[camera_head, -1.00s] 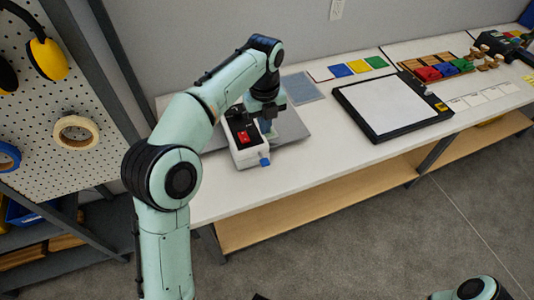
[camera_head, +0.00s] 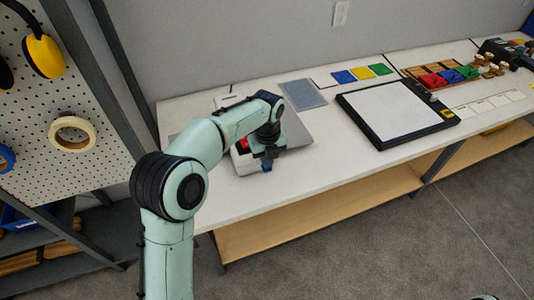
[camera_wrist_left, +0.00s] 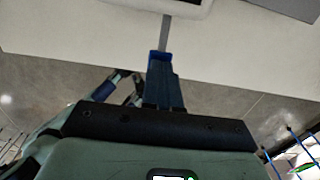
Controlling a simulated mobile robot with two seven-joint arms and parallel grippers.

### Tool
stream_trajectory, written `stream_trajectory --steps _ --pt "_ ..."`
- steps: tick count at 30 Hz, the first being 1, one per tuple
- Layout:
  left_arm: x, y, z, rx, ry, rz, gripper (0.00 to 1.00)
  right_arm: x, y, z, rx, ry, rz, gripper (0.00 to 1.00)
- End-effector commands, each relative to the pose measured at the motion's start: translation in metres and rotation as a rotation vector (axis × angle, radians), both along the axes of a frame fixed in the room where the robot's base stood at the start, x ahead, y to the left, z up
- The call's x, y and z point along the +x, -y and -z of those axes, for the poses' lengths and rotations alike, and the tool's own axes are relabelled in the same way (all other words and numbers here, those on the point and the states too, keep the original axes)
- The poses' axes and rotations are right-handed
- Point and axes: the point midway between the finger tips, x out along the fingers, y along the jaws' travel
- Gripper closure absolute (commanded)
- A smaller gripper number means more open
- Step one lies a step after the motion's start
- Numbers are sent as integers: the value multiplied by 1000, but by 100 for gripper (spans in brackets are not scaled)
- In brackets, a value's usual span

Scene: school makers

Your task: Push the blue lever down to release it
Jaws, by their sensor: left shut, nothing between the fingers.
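The white device (camera_head: 243,166) stands near the front edge of the white table, partly hidden by my left arm. A bit of its red switch (camera_head: 244,143) shows. Its blue lever (camera_head: 267,167) sticks out at the front. In the left wrist view the lever's blue end (camera_wrist_left: 157,60) sits on a grey stem. My left gripper (camera_head: 268,157) is shut and empty, right at the lever in the head view. In the wrist view its dark fingers (camera_wrist_left: 163,88) overlap the blue end; I cannot tell whether they touch.
A grey plate (camera_head: 296,131) lies beside the device. A black-framed white board (camera_head: 395,110), colored cards (camera_head: 362,73) and a tray of colored blocks (camera_head: 440,76) are farther right. A pegboard (camera_head: 70,185) stands at left.

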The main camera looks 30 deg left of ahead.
Motion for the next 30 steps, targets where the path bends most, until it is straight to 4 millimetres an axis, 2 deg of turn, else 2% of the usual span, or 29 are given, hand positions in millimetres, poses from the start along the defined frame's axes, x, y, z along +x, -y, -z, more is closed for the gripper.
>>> stream_trajectory --steps 14,25,30 --pt "0 0 3 4 2 0 100 0 0 2 0 0 0 57" --pt "-4 4 9 62 53 1 100 -5 0 16 0 -6 0 57" --pt "-6 7 16 118 101 4 100 -8 0 30 0 -10 0 57"
